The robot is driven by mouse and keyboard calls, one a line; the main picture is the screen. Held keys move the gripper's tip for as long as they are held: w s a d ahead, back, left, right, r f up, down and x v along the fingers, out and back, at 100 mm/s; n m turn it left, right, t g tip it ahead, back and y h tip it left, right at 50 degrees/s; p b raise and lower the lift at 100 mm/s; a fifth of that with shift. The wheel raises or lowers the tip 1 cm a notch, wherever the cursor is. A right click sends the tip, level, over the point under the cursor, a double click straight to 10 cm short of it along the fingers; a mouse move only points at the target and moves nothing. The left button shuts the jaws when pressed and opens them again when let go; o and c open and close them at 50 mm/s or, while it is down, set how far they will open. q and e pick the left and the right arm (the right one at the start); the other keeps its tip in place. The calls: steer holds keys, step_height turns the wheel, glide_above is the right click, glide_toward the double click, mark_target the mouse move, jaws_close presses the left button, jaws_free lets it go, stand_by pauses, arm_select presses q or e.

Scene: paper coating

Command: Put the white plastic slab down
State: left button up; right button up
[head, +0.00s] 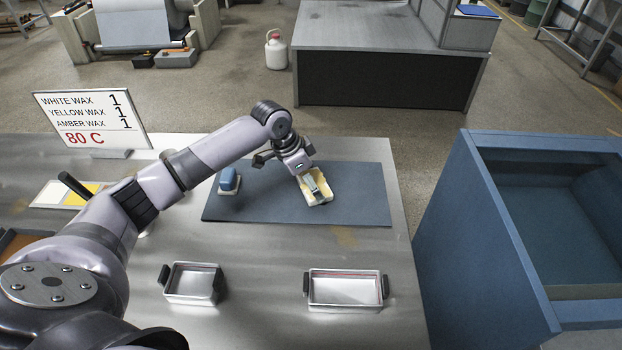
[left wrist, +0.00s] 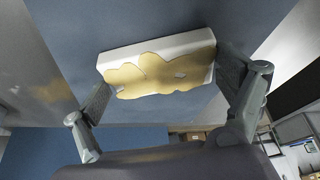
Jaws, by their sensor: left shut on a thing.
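The white plastic slab (head: 326,197) is at the blue-grey mat on the metal table in the head view. My left gripper (head: 311,184) is shut on it from above. In the left wrist view the slab (left wrist: 180,42) lies between the two fingers of my left gripper (left wrist: 165,85), with an uneven tan-yellow patch over much of its face. I cannot tell whether the slab touches the mat (head: 361,205) or is held just above it. The gripper hides part of the slab in the head view. My right gripper is not in view.
A blue block-like tool (head: 229,181) sits on the mat, left of the slab. Two metal trays with dark handles (head: 192,282) (head: 345,288) stand nearer. A wax sign (head: 92,120) stands at the left. A large blue bin (head: 490,240) is to the right. The mat's right part is clear.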

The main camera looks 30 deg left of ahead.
arm_select(q)
steer(key=o, duration=1)
steer(key=shift+c, duration=0.2)
steer(key=v, duration=1.2)
steer(key=shift+b, duration=0.4)
steer(key=shift+d, duration=0.1)
